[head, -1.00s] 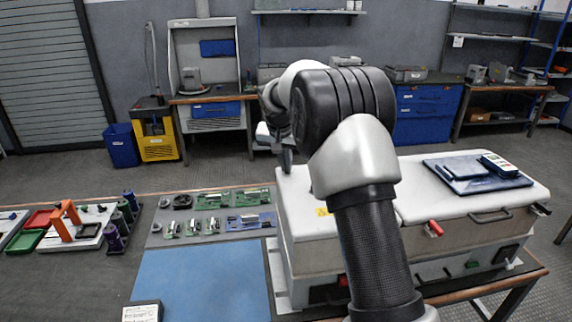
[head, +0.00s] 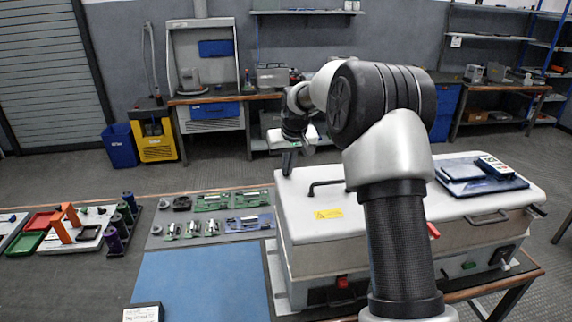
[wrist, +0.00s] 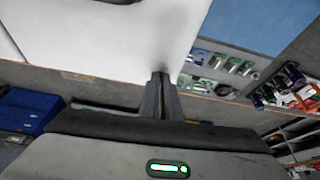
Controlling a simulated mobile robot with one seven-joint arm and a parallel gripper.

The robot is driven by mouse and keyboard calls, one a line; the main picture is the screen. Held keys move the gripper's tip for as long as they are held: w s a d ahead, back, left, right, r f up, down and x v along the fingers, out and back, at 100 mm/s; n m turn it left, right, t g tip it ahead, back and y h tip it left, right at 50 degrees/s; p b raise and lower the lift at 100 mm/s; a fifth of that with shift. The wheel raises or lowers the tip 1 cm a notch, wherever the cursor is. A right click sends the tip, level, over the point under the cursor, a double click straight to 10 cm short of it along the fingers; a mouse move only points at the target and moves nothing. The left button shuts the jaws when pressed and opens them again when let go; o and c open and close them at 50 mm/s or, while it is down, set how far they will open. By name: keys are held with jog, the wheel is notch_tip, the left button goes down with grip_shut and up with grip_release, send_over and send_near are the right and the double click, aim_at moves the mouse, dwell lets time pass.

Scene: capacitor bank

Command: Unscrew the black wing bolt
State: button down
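I cannot pick out the black wing bolt for sure in either view. My gripper (head: 287,172) points down at the back left corner of the white-lidded case (head: 300,212) in the head view. In the wrist view its fingers (wrist: 161,78) are together, with nothing visible between them, by the edge of the white lid (wrist: 110,40). Whether the fingertips touch the lid is unclear. A dark handle (head: 325,184) stands on the lid, and a yellow label (head: 328,214) lies in front of it.
Green circuit boards (head: 212,202) and small parts lie left of the case. A blue mat (head: 200,283) in front of them is clear. An orange clamp (head: 62,222) and purple and green cylinders (head: 120,216) are further left.

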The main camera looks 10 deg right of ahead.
jog(key=n+y+p, duration=0.1)
jog(key=n, duration=0.1)
jog(key=d+n+g+y+p, duration=0.1)
jog(key=n, duration=0.2)
jog(key=shift+f+n+p, duration=0.2)
jog(key=shift+n+p, duration=0.1)
jog(key=n+p, duration=0.1)
jog(key=n+g+y+p, duration=0.1)
jog(key=n, duration=0.1)
jog(key=n+p, duration=0.1)
jog(key=n, duration=0.1)
jog(key=shift+w+d+g+p, duration=0.25)
jog(key=shift+w+g+p, duration=0.05)
jog(key=n+p, duration=0.1)
jog(key=n+g+p, duration=0.1)
jog(key=n, duration=0.1)
jog(key=n+y+p, duration=0.1)
jog(key=n, duration=0.1)
jog(key=shift+w+f+g, duration=0.1)
jog(key=shift+w+g, duration=0.2)
jog(key=shift+w, duration=0.05)
jog(key=shift+n, duration=0.4)
